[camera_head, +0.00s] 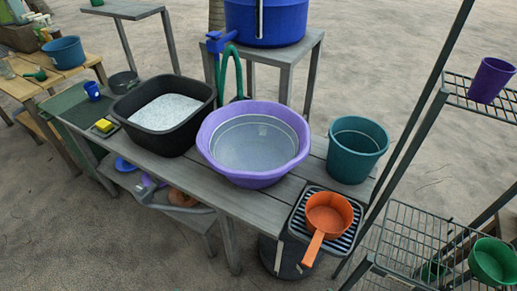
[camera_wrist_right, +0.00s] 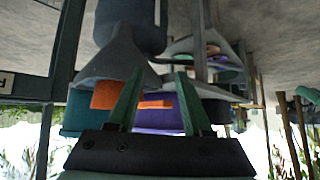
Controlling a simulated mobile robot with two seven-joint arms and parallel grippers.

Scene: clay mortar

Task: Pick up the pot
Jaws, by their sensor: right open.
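An orange pot (camera_head: 327,216) with a long handle sits on a black slatted rack (camera_head: 350,236) at the right front end of the grey table. Its handle points toward the front left. In the right wrist view, which looks upside down, patches of orange (camera_wrist_right: 106,95) show beyond my right gripper (camera_wrist_right: 159,75), probably the pot. The right gripper is open with its two fingers apart and nothing visible between them; its fingers partly hide the orange. No gripper shows in the head view, and my left gripper is in neither view.
A purple basin (camera_head: 208,133) and a teal bucket (camera_head: 357,149) stand behind the pot on the table (camera_head: 245,204). A black tub (camera_head: 128,118) is farther left. A wire shelf rack (camera_head: 405,238) with a green pot (camera_head: 492,262) stands close on the right.

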